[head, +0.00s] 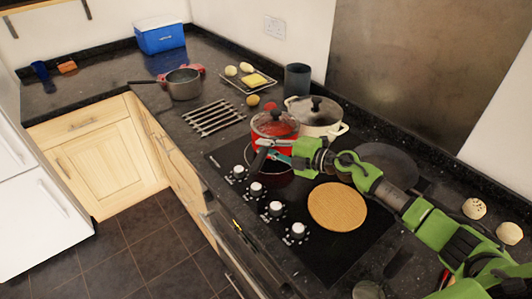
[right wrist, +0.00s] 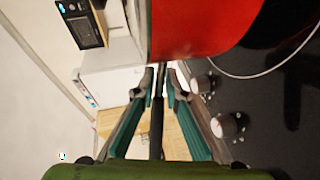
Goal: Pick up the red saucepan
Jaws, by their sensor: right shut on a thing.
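The red saucepan (head: 260,136) has a glass lid with a black knob and sits at the far end of the black hob. It fills the top of the right wrist view as a red wall (right wrist: 195,28). My right gripper (head: 268,153) reaches in from the right and is at the saucepan's near side. Its teal fingers (right wrist: 160,80) are closed around a dark, narrow bar, seemingly the saucepan's handle (right wrist: 157,125). The fingers hide part of the handle and the lower side of the saucepan. My left gripper is not in view.
A cream pot (head: 322,121) stands right behind the saucepan. A dark frying pan (head: 392,158) is behind my right arm. A round woven mat (head: 337,207) lies on the hob, near the knobs (head: 276,209). A metal rack (head: 213,118) and a grey saucepan (head: 184,86) stand farther left.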

